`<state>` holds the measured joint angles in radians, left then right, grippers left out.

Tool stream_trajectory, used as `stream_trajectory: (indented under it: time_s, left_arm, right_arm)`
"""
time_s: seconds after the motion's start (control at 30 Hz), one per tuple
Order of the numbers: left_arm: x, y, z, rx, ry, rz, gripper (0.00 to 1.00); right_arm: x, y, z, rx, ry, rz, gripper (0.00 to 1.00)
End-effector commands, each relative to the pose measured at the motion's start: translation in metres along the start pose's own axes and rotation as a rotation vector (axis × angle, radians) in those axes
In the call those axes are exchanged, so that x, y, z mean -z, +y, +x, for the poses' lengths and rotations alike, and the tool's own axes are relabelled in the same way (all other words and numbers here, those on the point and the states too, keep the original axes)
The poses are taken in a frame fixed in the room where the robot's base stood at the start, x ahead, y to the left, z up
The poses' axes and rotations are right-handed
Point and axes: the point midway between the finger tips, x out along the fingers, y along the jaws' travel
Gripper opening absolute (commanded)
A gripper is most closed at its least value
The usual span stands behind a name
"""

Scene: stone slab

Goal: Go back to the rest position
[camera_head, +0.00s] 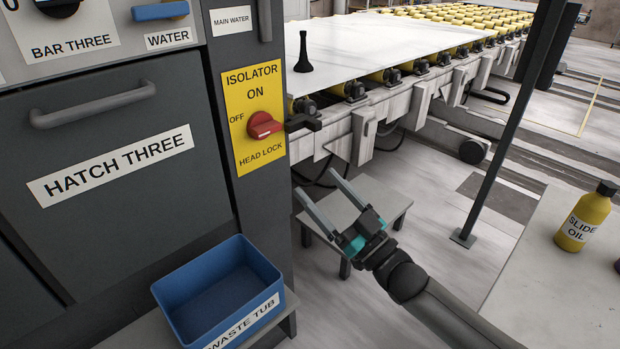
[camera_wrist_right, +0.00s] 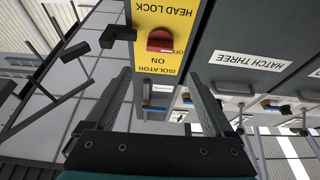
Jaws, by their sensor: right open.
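My right gripper (camera_head: 317,182) is open and empty. It is in front of the dark cabinet, below and right of the yellow isolator plate (camera_head: 255,82), with its fingers pointing up and left. A clear gap shows between the fingers. The red isolator knob (camera_head: 264,125) on the plate is apart from the fingers. The right wrist view, upside down, shows the spread fingers (camera_wrist_right: 158,75), with the red knob (camera_wrist_right: 160,41) beyond them and nothing between them. My left gripper is in neither view.
A blue waste tub (camera_head: 218,292) stands on a low bench at the lower left. A small grey stool (camera_head: 358,200) is behind the right gripper. A table (camera_head: 555,265) with a yellow slide oil bottle (camera_head: 586,216) is at right. A dark post (camera_head: 497,145) stands between. The white slab (camera_head: 375,45) lies behind.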

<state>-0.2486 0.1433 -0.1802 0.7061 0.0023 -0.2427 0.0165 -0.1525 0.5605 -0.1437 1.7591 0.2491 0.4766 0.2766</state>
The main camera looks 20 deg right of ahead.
Motion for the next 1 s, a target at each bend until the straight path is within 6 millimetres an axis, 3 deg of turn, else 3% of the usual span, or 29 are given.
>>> stream_trajectory:
  time_s: [0.17,0.27,0.37,0.47,0.6,0.7,0.9,1.0]
  left_arm:
    - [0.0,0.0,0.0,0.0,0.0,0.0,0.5]
    - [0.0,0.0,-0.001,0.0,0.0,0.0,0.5]
    - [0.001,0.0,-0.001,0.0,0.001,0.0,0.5]
    - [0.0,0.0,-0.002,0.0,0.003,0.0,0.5]
    - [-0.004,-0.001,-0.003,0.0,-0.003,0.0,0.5]
    - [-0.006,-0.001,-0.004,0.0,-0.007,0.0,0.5]
    - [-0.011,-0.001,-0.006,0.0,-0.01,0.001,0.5]
    - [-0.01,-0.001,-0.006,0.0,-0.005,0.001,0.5]
  right_arm:
    - [-0.003,0.001,-0.001,-0.003,-0.007,0.0,0.88]
    - [-0.023,0.006,-0.007,-0.03,-0.059,-0.004,0.88]
    - [-0.068,0.017,-0.026,-0.084,-0.182,-0.015,0.88]
    - [-0.131,0.027,-0.062,-0.152,-0.364,-0.028,0.88]
    - [-0.214,0.029,-0.131,-0.226,-0.638,-0.04,0.88]
    - [-0.264,0.02,-0.19,-0.26,-0.833,-0.041,0.88]
    - [-0.334,-0.021,-0.321,-0.28,-1.225,-0.028,0.88]
    - [-0.353,-0.05,-0.387,-0.266,-1.411,-0.016,0.88]
